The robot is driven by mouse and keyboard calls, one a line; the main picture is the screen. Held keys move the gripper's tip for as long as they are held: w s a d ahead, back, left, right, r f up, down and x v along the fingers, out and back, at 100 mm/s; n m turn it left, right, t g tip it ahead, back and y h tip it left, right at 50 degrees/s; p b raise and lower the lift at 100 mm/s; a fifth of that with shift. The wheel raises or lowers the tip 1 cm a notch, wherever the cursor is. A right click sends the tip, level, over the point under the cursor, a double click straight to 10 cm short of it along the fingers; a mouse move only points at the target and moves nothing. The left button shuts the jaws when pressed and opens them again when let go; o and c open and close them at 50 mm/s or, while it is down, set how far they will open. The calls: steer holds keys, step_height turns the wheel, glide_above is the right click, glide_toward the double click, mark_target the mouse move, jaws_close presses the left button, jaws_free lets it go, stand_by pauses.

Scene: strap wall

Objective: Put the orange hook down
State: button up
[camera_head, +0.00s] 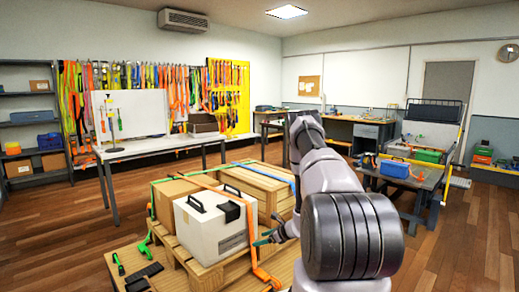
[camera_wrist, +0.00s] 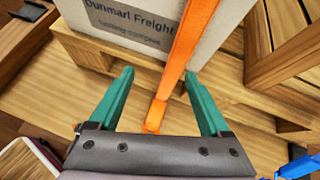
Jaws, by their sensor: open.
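The orange hook (camera_wrist: 153,117) is at the lower end of an orange strap (camera_wrist: 190,45), which runs down the face of the white box (camera_wrist: 130,22) printed "Dunmarl Freight". In the wrist view, my gripper (camera_wrist: 160,75) is open, with one teal finger on each side of the strap and hook and a gap to both. The hook appears to lie at the wooden pallet, though its exact contact is unclear. In the head view, my gripper (camera_head: 265,237) is beside the box's right front, and the strap's end (camera_head: 266,277) shows below it.
The white box (camera_head: 212,222) stands on a wooden pallet (camera_head: 205,272) with a cardboard box (camera_head: 172,197) and a wooden crate (camera_head: 262,190). A green ratchet strap (camera_head: 146,246) hangs at the left. A blue strap end (camera_wrist: 300,165) lies near the right finger. Floor at left is clear.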

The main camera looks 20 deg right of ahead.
steer(key=a+r+n+g+y, duration=0.15)
steer(key=a+r+n, duration=0.3)
steer(key=r, duration=0.65)
steer(key=a+r+n+g+y, duration=0.1)
steer(key=a+r+n+y, duration=0.3)
steer(key=r, duration=0.8)
steer(key=s+a+r+n+g+h, duration=0.1)
steer(key=s+a+r+n, duration=0.15)
steer(key=r, duration=0.35)
steer(key=s+a+r+n+g+h, duration=0.1)
steer(key=s+a+r+h, duration=0.2)
steer(key=r, duration=0.4)
steer(key=s+a+r+n, duration=0.5)
steer(key=s+r+n, duration=0.1)
steer(key=s+r, duration=0.5)
steer(key=s+d+r+n+t+h, duration=0.1)
steer(key=s+r+n+h, duration=0.1)
steer(key=s, duration=0.6)
steer(key=s+d+r+n+t+h, duration=0.1)
steer(key=s+d+r+n+h, duration=0.1)
steer(key=s, duration=0.7)
step_height(320, 180, up, 4)
steer(key=shift+f+n+h, duration=0.25)
steer(key=shift+n+h, duration=0.5)
steer(key=shift+n, duration=0.45)
steer(key=shift+w, duration=0.1)
